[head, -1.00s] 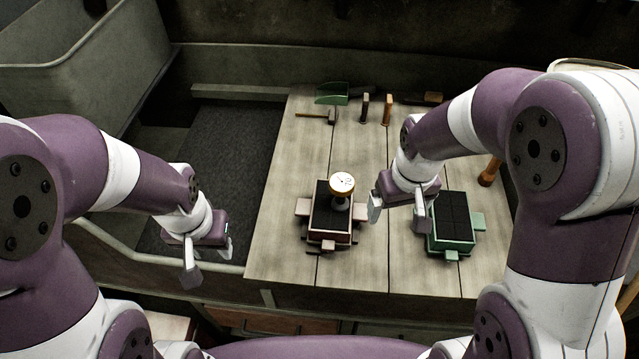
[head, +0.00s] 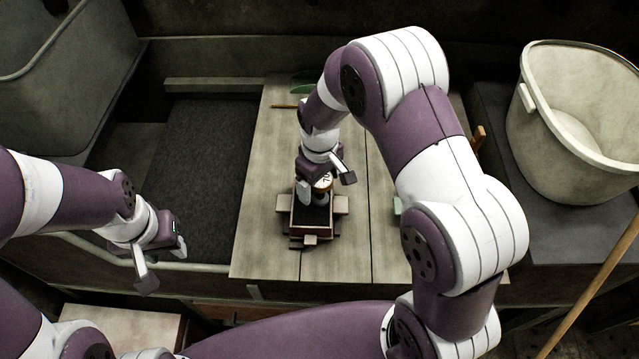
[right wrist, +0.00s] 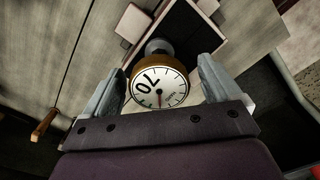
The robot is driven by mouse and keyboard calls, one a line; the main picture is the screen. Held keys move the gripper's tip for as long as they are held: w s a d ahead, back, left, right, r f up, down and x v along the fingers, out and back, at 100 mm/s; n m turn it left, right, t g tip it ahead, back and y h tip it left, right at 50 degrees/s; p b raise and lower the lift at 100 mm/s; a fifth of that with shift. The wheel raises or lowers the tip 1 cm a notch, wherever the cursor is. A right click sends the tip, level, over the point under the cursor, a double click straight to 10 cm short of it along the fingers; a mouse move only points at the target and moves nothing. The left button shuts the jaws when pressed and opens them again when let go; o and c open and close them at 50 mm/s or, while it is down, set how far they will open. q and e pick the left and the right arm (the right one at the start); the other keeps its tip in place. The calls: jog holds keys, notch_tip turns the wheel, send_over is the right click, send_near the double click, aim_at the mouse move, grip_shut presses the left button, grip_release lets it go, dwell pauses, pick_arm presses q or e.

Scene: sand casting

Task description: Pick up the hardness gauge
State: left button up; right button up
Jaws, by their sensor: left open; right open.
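The hardness gauge (head: 325,182), with a round white dial and a brass-coloured rim, stands on the dark sand of a small reddish flask (head: 311,238). My right gripper (head: 327,185) is open over it and partly hides it in the head view. In the right wrist view the gauge dial (right wrist: 160,87) sits between the two open fingers, with space on both sides. My left gripper (head: 165,266) is open and empty, off the left side of the wooden board.
The flask rests on a plank board (head: 262,225). A dark sand bed (head: 195,165) lies to the left. A large pale bucket (head: 575,125) stands at the right. My right arm hides most of the green flask (head: 397,206).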

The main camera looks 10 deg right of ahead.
jog(key=shift+s+f, duration=0.1)
jog(key=shift+f, duration=0.35)
jog(key=c, duration=1.5)
jog(key=shift+w+r+b, duration=0.2)
jog(key=shift+r+b, duration=0.2)
jog(key=shift+r, duration=0.25)
notch_tip(320, 180, up, 3)
jog(key=shift+s+d+f+b, duration=0.1)
jog(key=shift+b, duration=0.5)
jog(key=s+d+r+b, duration=0.2)
jog(key=s+d+r, duration=0.5)
jog(key=s, duration=0.1)
jog(key=shift+s+d+b, duration=0.3)
jog(key=shift+d, duration=0.1)
